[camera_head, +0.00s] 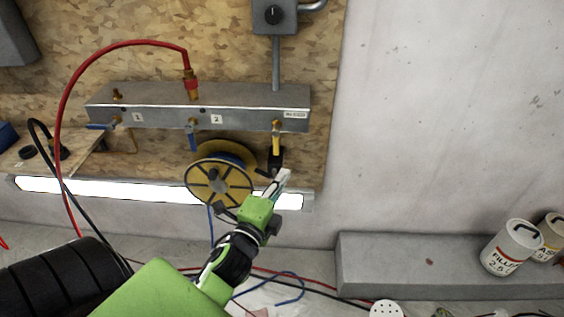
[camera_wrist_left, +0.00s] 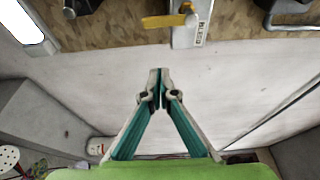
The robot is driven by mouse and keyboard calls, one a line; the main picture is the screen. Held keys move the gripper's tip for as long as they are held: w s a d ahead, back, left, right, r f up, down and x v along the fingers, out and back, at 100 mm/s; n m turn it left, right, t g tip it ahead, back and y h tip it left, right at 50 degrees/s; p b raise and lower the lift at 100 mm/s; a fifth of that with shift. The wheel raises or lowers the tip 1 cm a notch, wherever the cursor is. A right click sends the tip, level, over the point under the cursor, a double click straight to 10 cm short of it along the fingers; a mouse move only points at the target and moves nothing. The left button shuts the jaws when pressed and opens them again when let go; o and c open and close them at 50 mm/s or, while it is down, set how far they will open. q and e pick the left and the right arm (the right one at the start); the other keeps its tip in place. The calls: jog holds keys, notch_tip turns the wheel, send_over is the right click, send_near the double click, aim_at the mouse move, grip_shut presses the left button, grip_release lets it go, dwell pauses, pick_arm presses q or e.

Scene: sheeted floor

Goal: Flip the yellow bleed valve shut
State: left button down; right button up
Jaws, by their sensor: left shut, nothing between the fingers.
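The yellow bleed valve (camera_head: 276,143) is at the right end of the grey manifold (camera_head: 245,118), by a small label. Its lever points down in the head view. In the left wrist view the yellow lever (camera_wrist_left: 168,20) lies sideways near the top edge, on the end of the manifold. My left gripper (camera_head: 281,178) is just below the lever in the head view. The left wrist view shows its fingers (camera_wrist_left: 155,76) closed together with nothing between them, and a gap to the lever. My right gripper is not in view.
Two blue-handled valves (camera_head: 192,138) (camera_head: 98,126) sit further left on the manifold. A yellow reel (camera_head: 219,178) hangs below it. A red hose (camera_head: 115,47) arches at left. A light strip (camera_head: 110,190) runs below. Wall at right is clear above a grey ledge (camera_head: 420,262) and cans (camera_head: 511,247).

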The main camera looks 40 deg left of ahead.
aim_at(276, 139)
pick_arm(q)
jog(key=w+a+p, duration=0.2)
jog(key=w+a, duration=0.3)
jog(key=w, duration=0.2)
jog(key=shift+w+a, duration=0.2)
jog(key=shift+a, duration=0.05)
dwell(0.5)
